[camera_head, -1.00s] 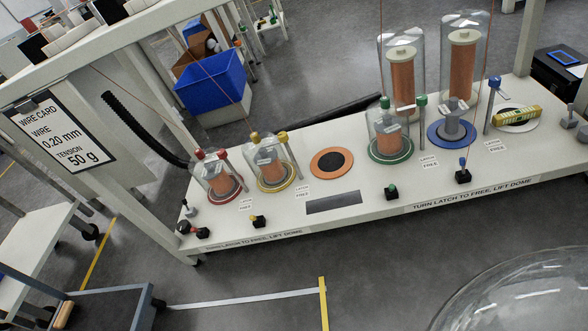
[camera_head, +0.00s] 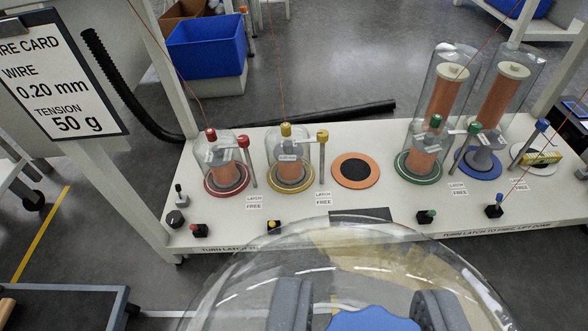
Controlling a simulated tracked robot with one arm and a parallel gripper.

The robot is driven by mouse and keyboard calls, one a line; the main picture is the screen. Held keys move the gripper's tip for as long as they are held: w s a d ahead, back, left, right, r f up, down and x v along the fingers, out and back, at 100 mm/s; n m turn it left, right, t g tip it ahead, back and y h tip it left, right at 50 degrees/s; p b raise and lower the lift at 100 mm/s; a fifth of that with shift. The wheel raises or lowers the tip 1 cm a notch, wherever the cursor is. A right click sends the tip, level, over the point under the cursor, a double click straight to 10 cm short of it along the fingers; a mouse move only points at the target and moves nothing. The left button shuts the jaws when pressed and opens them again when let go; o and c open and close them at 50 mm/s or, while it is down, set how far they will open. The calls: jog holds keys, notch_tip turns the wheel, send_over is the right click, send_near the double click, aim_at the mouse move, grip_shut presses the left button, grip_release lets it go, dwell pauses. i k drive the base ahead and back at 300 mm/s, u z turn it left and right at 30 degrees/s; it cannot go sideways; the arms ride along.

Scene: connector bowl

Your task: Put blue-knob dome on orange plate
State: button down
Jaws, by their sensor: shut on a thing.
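My gripper (camera_head: 366,306) is at the bottom of the view, its two grey fingers either side of a blue knob (camera_head: 368,320). The knob belongs to a large clear dome (camera_head: 245,275), which fills the lower middle and is cut off by the frame. The gripper is shut on this knob. The orange plate (camera_head: 338,166), a flat ring with a black centre, lies bare on the white bench. It is beyond the dome, slightly left of the knob in the picture. The dome appears in front of the bench; its height above it is unclear.
Red-knob (camera_head: 211,150) and yellow-knob (camera_head: 286,150) domes stand left of the orange plate. A green-knob dome (camera_head: 424,150) and a blue plate (camera_head: 462,168) are to its right. Upright latch posts and tall clear covers stand nearby. Thin wires run down toward the bench.

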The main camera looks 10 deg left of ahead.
aim_at(355, 169)
jog(key=u, duration=0.25)
jog(key=i, duration=1)
jog(key=z, duration=0.15)
jog(key=k, duration=0.85)
jog(key=u, duration=0.2)
jog(key=i, duration=0.85)
jog(key=z, duration=0.1)
